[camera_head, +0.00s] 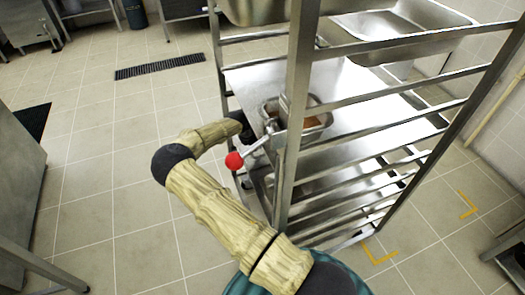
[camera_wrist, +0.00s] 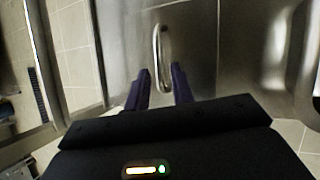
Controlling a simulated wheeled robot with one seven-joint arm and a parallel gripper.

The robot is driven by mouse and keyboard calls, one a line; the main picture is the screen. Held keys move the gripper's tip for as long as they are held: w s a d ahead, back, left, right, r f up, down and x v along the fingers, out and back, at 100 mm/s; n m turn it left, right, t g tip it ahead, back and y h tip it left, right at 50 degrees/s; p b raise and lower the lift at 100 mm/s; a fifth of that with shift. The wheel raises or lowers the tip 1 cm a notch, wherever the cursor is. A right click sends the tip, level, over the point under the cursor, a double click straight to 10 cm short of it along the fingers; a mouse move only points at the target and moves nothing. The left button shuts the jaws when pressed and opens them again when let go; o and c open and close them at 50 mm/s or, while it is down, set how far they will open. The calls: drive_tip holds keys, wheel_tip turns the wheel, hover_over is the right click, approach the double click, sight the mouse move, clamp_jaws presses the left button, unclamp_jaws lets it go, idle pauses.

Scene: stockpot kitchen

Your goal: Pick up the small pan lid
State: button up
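A steel loop handle (camera_wrist: 157,45) stands on a flat brushed-steel surface (camera_wrist: 115,35) in the wrist view; this looks like the small pan lid, though its outline is not fully clear. My gripper (camera_wrist: 162,73) is open, with its two dark fingers apart. The handle lies just beyond the fingertips, in line with the gap, and nothing is held. In the head view a small steel pan (camera_head: 322,122) with reddish-brown contents sits on the rack shelf. My wrist reaches in beside it from the left, and the fingers cannot be made out there.
A steel rack post (camera_head: 296,95) stands right in front of the pan, with rails across the right. A red-knobbed lever (camera_head: 234,160) sticks out near my forearm. A larger steel basin (camera_head: 400,28) sits higher up.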

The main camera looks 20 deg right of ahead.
drive_tip(key=b+x, duration=0.1)
drive_tip(key=x, duration=0.4)
drive_tip(key=shift+w+d, duration=0.1)
drive_tip(key=shift+d, duration=0.1)
clamp_jaws()
